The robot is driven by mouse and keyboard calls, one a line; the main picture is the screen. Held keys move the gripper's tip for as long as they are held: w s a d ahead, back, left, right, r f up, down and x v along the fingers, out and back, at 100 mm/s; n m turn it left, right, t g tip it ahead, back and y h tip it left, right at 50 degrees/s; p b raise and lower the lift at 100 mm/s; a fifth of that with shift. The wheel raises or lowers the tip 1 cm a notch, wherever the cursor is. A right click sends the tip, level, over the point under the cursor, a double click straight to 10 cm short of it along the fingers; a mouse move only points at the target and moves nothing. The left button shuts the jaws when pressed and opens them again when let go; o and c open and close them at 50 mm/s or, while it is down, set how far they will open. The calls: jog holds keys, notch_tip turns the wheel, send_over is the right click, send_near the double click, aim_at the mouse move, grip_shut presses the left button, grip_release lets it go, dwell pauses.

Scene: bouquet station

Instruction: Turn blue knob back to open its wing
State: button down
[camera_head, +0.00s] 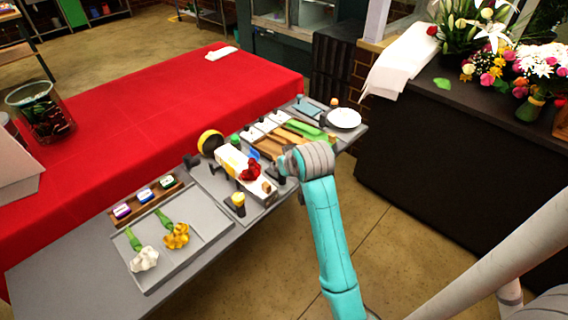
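A small blue part (253,155) shows just behind the white block of the station (231,161); it may be the blue knob, but it is partly hidden and I cannot tell its turn. A wing belonging to it cannot be made out. My gripper (277,174), dark and small in this view, is at the right end of the white block, close to a red flower (250,170). My arm's wrist covers part of this area. Whether the fingers are open or touch anything is not clear.
A yellow-topped dark post (238,199) and a black-and-yellow round piece (210,142) stand near the block. A grey tray (190,249) holds a white and a yellow flower. A white plate (344,118) lies at the far right end. The bench's near left end is clear.

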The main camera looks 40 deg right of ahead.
jog(key=shift+w+a+m+g+h, duration=0.1)
jog(key=shift+m+g+h, duration=0.35)
jog(key=shift+m+h, duration=0.45)
jog(key=shift+a+m+g+h, duration=0.1)
jog(key=shift+m+g+h, duration=0.4)
jog(key=shift+m, duration=0.7)
jog(key=shift+d, duration=0.1)
jog(key=c, duration=0.8)
grip_release()
jog(key=v, duration=1.2)
